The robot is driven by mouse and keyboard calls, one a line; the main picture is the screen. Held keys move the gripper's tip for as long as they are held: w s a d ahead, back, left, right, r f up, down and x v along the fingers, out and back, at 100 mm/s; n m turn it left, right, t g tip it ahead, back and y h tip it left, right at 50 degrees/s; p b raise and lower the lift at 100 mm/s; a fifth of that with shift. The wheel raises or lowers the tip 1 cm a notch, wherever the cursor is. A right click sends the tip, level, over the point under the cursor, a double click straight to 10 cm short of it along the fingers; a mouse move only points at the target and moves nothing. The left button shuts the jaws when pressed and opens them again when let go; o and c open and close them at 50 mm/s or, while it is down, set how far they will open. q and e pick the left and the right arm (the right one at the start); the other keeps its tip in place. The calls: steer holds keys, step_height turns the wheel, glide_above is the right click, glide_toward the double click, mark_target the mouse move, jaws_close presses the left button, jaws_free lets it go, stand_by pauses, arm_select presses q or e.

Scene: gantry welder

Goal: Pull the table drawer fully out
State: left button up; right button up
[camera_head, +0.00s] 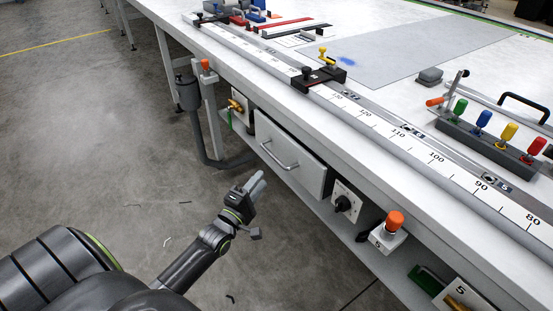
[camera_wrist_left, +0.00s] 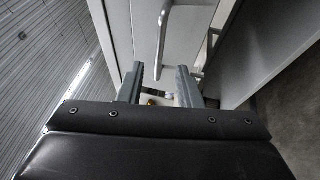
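The drawer (camera_head: 302,168) is a light grey box front under the long white table. Its silver bar handle (camera_head: 279,157) faces the floor side. I cannot tell whether the drawer stands slightly out. My left gripper (camera_head: 259,184) is just below and in front of the handle, apart from it. In the left wrist view the two fingers (camera_wrist_left: 160,82) are spread with nothing between them. The handle (camera_wrist_left: 163,40) appears ahead, between the fingertips in the picture, against the drawer front (camera_wrist_left: 186,45). My right gripper is not in view.
The white table (camera_head: 340,118) carries a ruler rail along its edge. A black rotary switch (camera_head: 343,203) and an orange button (camera_head: 394,222) sit right of the drawer. A grey cylinder with a pipe (camera_head: 187,94) stands left. The floor (camera_head: 120,130) in front is mostly clear.

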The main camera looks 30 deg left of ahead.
mark_target(276, 158)
arm_select(q)
steer(key=w, duration=0.3)
steer(key=w+r, duration=0.1)
steer(key=w, duration=0.5)
steer(key=shift+w+r, duration=0.3)
steer(key=shift+w, duration=0.1)
jaws_close()
